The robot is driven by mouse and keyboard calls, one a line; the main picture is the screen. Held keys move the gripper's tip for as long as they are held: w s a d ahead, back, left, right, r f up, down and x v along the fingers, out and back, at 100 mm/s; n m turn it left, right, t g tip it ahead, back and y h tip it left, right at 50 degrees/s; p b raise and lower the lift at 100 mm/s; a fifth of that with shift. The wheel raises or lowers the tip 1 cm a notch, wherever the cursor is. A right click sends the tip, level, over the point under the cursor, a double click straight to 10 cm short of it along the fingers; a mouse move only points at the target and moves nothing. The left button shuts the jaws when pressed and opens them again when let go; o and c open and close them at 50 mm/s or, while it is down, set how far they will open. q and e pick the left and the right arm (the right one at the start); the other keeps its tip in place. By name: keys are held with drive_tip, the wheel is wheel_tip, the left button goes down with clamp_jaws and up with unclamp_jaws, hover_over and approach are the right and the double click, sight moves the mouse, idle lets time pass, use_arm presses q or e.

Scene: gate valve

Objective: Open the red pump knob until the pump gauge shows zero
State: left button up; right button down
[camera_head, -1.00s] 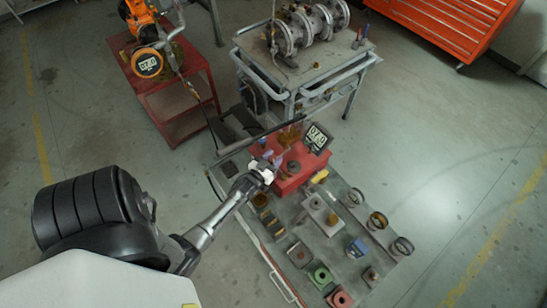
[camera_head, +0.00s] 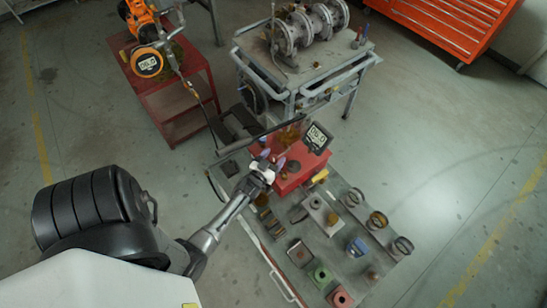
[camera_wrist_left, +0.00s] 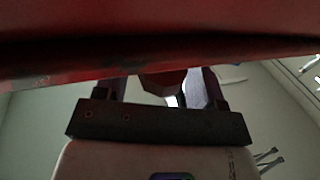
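The red pump (camera_head: 288,182) is a red box at the back of the low grey trolley. The pump gauge (camera_head: 317,137) stands on it and seems to read 06.0. My left gripper (camera_head: 272,158) is at the near left side of the red box, its two purple fingers spread apart. In the left wrist view the fingers stand either side of a dark reddish knob (camera_wrist_left: 162,84), under a red surface. A gap shows between the knob and the left finger; contact at the right finger is unclear. The knob is hidden in the head view. My right gripper is out of view.
The trolley top (camera_head: 335,235) carries several rings, blocks and small parts in front of the pump. A grey valve table (camera_head: 310,65) stands behind. The floor at right is clear.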

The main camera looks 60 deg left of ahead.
use_arm(q)
drive_tip(key=shift+s, duration=0.1)
drive_tip(key=b+v, duration=0.1)
drive_tip(key=v, duration=1.2)
drive_tip(key=shift+s, duration=0.3)
drive_tip(key=shift+d+f, duration=0.1)
